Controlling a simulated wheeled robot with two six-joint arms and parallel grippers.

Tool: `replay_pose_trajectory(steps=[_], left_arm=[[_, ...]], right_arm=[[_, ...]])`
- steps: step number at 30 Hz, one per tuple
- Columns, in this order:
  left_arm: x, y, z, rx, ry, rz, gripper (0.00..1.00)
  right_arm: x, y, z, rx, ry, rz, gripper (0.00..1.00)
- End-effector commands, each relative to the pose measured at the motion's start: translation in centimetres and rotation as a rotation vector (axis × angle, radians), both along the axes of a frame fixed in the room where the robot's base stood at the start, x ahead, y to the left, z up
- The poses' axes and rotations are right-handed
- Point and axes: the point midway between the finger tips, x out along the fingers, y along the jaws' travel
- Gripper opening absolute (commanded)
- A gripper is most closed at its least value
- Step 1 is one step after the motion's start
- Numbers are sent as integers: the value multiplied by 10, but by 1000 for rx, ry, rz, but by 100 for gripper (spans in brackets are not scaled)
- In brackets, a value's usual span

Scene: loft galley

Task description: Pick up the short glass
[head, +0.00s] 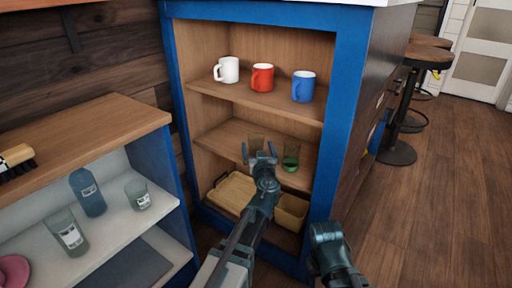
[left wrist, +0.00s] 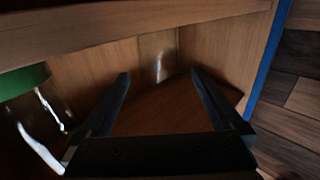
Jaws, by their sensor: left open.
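A clear glass (head: 256,140) stands on the middle shelf of the blue cabinet, its lower part hidden behind my left gripper. A glass with a green bottom (head: 291,157) stands to its right. Which one is the short glass I cannot tell for sure. My left gripper (head: 259,153) is open and empty, in front of the clear glass. In the left wrist view, which appears upside down, the clear glass (left wrist: 157,57) shows beyond and between the open fingers (left wrist: 160,75), apart from them. The green-bottomed glass (left wrist: 25,82) is at the left edge. My right gripper (head: 326,236) is low outside the cabinet.
White (head: 228,69), red (head: 262,77) and blue (head: 303,86) mugs stand on the shelf above. A tray (head: 233,190) and a box (head: 291,212) are below. The left unit holds a bottle (head: 88,193) and two labelled glasses. The cabinet's blue frame (head: 342,120) bounds the opening.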

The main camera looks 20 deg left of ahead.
Motion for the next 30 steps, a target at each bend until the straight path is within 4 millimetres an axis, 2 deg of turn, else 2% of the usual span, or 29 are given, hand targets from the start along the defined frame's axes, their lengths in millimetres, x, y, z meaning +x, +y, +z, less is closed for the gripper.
replay_pose_trajectory(steps=[8,12,19,20,30], left_arm=[[32,11,11,0,0,1,100],[47,18,8,0,0,2,100],[47,19,8,0,0,0,100],[47,19,8,0,0,0,96],[47,19,8,0,0,0,35]], right_arm=[[0,0,11,0,0,0,50],[0,0,8,0,0,0,50],[0,0,8,0,0,0,50],[0,0,8,0,0,0,50],[0,0,8,0,0,0,50]])
